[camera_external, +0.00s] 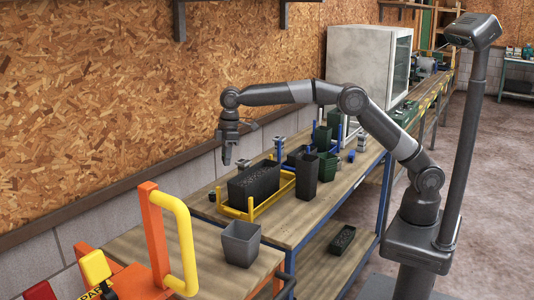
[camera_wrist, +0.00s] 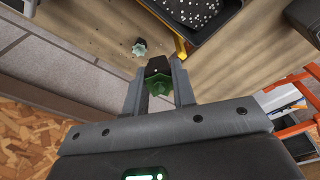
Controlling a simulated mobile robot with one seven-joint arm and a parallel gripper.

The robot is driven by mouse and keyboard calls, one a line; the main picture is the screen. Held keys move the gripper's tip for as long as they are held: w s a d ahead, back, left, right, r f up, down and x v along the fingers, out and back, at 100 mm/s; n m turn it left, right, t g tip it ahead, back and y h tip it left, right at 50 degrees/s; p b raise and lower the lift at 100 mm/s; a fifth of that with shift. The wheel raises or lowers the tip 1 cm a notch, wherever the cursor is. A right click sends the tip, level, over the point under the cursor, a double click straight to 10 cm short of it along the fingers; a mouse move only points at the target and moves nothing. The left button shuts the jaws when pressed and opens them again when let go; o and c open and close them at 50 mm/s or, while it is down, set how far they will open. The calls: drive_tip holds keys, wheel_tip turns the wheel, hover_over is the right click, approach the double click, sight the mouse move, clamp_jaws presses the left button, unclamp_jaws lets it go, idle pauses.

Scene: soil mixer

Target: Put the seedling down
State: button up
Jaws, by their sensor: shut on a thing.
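My gripper (camera_external: 227,158) hangs pointing down above the back left part of the wooden bench, left of the black soil tray. In the wrist view my gripper (camera_wrist: 158,68) is shut on a small seedling (camera_wrist: 158,82), with green leaves and a dark plug between the two fingers. The held seedling is too small to make out in the external view.
The black soil tray (camera_external: 253,182) sits in a yellow frame (camera_external: 262,208); it also shows in the wrist view (camera_wrist: 232,14). A tall black pot (camera_external: 306,176) and green pots (camera_external: 327,166) stand to its right. A grey pot (camera_external: 240,243) and orange frame (camera_external: 157,235) are nearer.

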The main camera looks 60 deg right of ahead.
drive_tip(key=s+a+n, duration=0.3)
drive_tip(key=s+a, duration=0.5)
drive_tip(key=a, duration=0.5)
hover_over(208, 249)
drive_tip(key=f, duration=1.2)
drive_tip(key=shift+d+f, duration=0.1)
drive_tip(key=shift+d, duration=0.3)
drive_tip(key=shift+a+f, duration=0.15)
drive_tip(key=shift+f, duration=1.95)
drive_tip(key=o, duration=1)
drive_tip(key=shift+f, duration=0.15)
drive_tip(key=shift+c, duration=0.2)
